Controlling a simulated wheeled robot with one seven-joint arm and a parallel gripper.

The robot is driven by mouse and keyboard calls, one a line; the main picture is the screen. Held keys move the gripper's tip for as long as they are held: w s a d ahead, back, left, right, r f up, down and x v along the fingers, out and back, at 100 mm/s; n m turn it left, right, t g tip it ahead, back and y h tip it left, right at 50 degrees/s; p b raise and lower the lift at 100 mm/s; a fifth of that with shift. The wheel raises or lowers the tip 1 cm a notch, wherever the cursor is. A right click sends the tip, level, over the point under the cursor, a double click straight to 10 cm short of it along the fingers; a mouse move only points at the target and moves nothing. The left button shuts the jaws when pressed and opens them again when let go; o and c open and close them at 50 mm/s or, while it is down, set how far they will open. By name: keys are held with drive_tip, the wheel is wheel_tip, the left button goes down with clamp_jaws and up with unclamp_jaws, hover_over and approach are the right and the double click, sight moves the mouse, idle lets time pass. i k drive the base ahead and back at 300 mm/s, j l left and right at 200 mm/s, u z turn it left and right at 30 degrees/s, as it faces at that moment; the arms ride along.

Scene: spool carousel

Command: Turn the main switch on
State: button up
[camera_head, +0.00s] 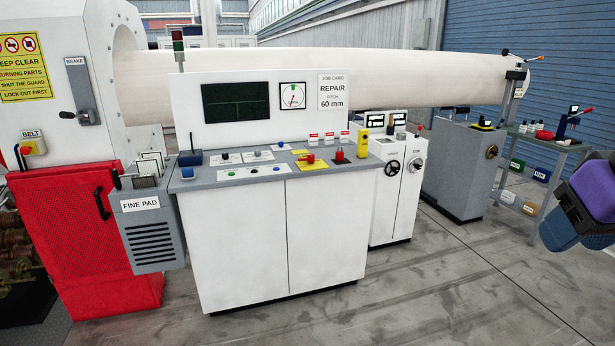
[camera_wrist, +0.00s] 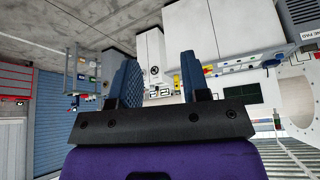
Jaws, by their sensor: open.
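On the grey top of the white console (camera_head: 250,230) is a red-handled switch on a yellow plate (camera_head: 313,165). It is the likeliest main switch, but no label on it is readable and I cannot tell its position. In the wrist view, turned upside down, the console (camera_wrist: 243,30) shows at the right, with small red and yellow controls on its edge. My gripper (camera_wrist: 159,75) is open, its two blue fingers apart with nothing between them. In the head view part of my purple and blue arm shows at the right edge, well away from the console.
A belt switch (camera_head: 33,147) and a brake lever (camera_head: 85,95) are at the left. A red guard (camera_head: 85,235) stands below. A white cabinet (camera_head: 395,200) with a handwheel is right of the console, and a bench (camera_head: 545,145) stands farther right. The floor in front is clear.

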sight(310, 159)
drive_tip(key=i+j+u, duration=0.1)
drive_tip(key=i+j, duration=0.9)
drive_tip(key=i, duration=0.9)
drive_tip(key=i+z, duration=0.15)
drive_tip(key=i, duration=0.85)
